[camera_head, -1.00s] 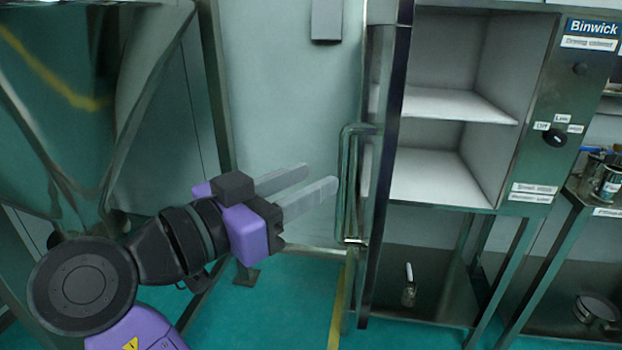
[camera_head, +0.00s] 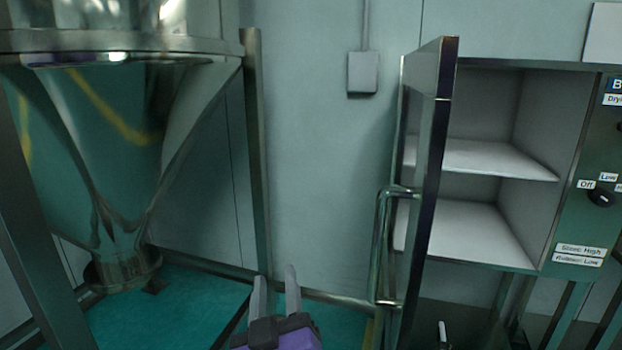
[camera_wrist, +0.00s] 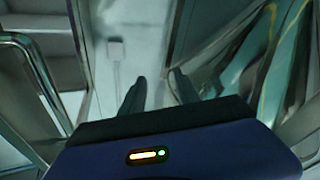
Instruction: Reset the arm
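My gripper (camera_head: 275,294) is at the bottom middle of the head view, purple with two grey fingers pointing away from me. The fingers stand apart with nothing between them. The wrist view also shows the gripper (camera_wrist: 160,88), its two dark fingers spread and empty, facing the pale wall. The gripper is to the left of the drying cabinet's open door (camera_head: 428,190) and its handle (camera_head: 384,245), not touching them as far as I can tell. The rest of my arm is below the head view.
The drying cabinet (camera_head: 590,240) stands at right with its shelves (camera_head: 480,155) empty. A large metal hopper (camera_head: 120,140) on a frame stands at left. A grey box (camera_head: 362,72) is on the wall.

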